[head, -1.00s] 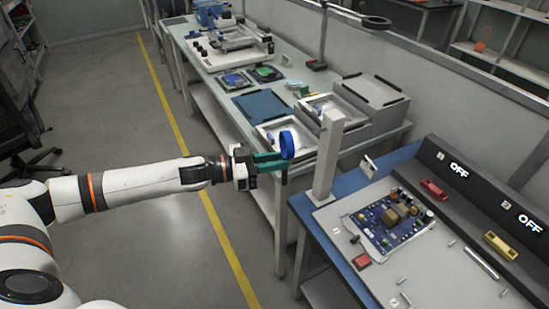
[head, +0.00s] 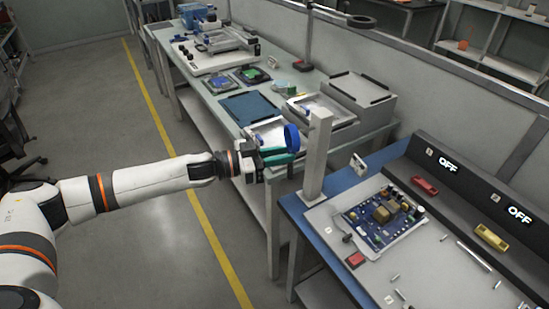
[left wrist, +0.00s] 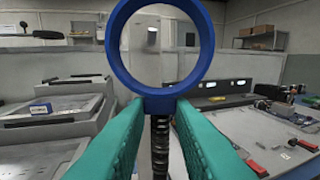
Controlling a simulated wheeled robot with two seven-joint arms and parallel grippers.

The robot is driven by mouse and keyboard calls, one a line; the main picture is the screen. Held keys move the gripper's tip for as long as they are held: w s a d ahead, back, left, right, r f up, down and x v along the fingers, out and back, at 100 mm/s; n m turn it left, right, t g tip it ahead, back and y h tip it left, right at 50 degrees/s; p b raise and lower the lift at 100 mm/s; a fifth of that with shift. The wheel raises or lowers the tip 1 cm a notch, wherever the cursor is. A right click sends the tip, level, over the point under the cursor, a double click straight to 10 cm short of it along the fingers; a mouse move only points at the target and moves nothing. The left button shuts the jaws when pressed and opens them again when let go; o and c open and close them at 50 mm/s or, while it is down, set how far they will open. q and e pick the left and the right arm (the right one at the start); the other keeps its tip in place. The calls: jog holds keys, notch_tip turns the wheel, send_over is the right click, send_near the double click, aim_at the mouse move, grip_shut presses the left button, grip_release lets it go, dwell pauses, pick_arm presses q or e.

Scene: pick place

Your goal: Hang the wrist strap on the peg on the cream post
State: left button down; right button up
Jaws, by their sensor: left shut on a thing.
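The wrist strap is a blue ring (head: 301,136) with a coiled dark cord hanging below it in the left wrist view (left wrist: 160,145). My left gripper (head: 290,157) has green fingers and is shut on the lower part of the ring, holding it upright above the gap between the benches. The cream post (head: 317,160) stands on the near bench, just right of the ring in the head view. In the left wrist view a pale upright, likely the post (left wrist: 143,50), shows through the ring. I cannot make out the peg clearly. My right gripper is out of view.
The near bench has a blue edge mat (head: 300,213), a circuit board (head: 383,215), a red button block (head: 355,259) and a dark panel with OFF displays. A back bench holds trays and a grey box (head: 362,88).

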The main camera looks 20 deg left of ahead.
pick_arm(q)
jog(key=shift+w+d+f, duration=0.1)
jog(key=shift+w+d, duration=0.4)
jog(key=shift+w, duration=0.2)
jog(key=shift+w+d+f+b, duration=0.15)
jog(key=shift+w+d+b, duration=0.4)
jog(key=shift+b, duration=0.2)
jog(key=shift+w, duration=0.15)
jog(key=shift+w+d+f+p, duration=0.35)
jog(key=shift+w+f+p, duration=0.05)
jog(key=shift+f+p, duration=0.1)
jog(key=c, duration=1.2)
grip_release()
